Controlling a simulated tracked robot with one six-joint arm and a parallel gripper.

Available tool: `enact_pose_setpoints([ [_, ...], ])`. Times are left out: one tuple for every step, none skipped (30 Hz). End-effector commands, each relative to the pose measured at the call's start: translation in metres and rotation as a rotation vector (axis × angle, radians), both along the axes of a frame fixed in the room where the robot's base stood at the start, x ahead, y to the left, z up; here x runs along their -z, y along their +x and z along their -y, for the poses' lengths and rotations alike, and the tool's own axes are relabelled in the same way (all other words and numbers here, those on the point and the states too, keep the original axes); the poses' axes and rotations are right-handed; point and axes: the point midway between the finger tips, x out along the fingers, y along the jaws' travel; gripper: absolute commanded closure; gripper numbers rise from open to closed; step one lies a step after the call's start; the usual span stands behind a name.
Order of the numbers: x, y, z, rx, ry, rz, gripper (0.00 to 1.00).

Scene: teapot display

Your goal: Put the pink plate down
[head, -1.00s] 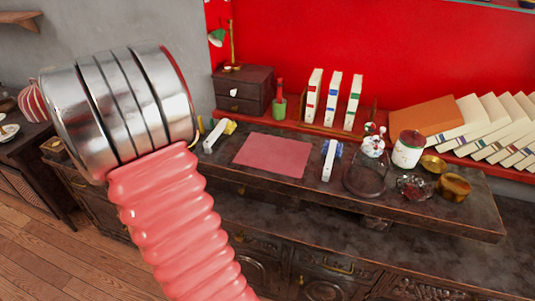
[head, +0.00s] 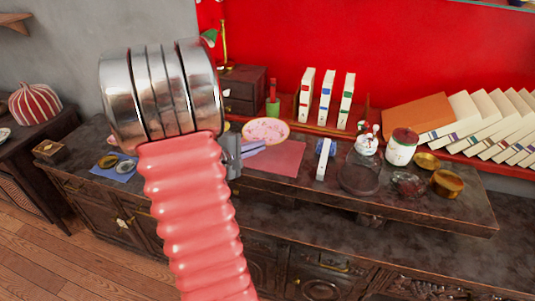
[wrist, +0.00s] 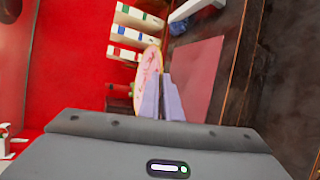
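The pink plate (head: 265,131), patterned with a pale yellow rim, is held tilted above the shelf, over the back of a flat pink mat (head: 287,160). My gripper (head: 256,146) has its lilac fingers closed on the near edge of the plate. In the wrist view the plate (wrist: 148,70) shows nearly edge-on at the fingertips of my gripper (wrist: 162,82). There the pink mat (wrist: 203,78) lies to the right of it and looks bare. My arm hides the left part of the shelf in the head view.
A white-and-blue item (head: 323,158) stands right of the mat, beside a dark round stand (head: 360,181) and a white jar with a red lid (head: 401,147). Upright white books (head: 327,97) and a dark drawer box (head: 243,92) stand behind.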

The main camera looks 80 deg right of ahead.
Motion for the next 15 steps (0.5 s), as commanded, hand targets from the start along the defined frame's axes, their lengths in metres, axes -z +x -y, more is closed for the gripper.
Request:
enact_pose_setpoints([
  [0.0,0.0,0.0,-0.001,-0.001,0.0,1.0],
  [0.001,0.0,0.0,-0.001,-0.001,0.0,1.0],
  [0.002,0.0,0.0,-0.001,0.0,0.0,1.0],
  [0.004,0.0,0.0,-0.001,0.0,0.0,1.0],
  [0.006,0.001,0.0,-0.001,0.0,0.0,1.0],
  [0.01,0.001,0.0,-0.002,0.001,-0.001,1.0],
  [0.014,0.001,0.0,-0.002,0.001,-0.002,1.0],
  [0.018,0.001,0.0,-0.003,0.002,-0.001,1.0],
  [0.024,0.001,0.0,-0.003,0.003,-0.002,1.0],
  [0.028,0.001,0.0,-0.002,0.003,-0.003,1.0],
  [0.033,0.001,0.0,-0.002,0.002,-0.002,1.0],
  [0.038,0.001,0.0,-0.002,0.002,-0.003,1.0],
  [0.042,0.001,0.0,-0.002,0.002,-0.003,1.0],
  [0.046,0.001,0.0,-0.002,0.001,-0.002,1.0],
  [0.05,0.001,0.0,-0.003,0.001,-0.002,1.0],
])
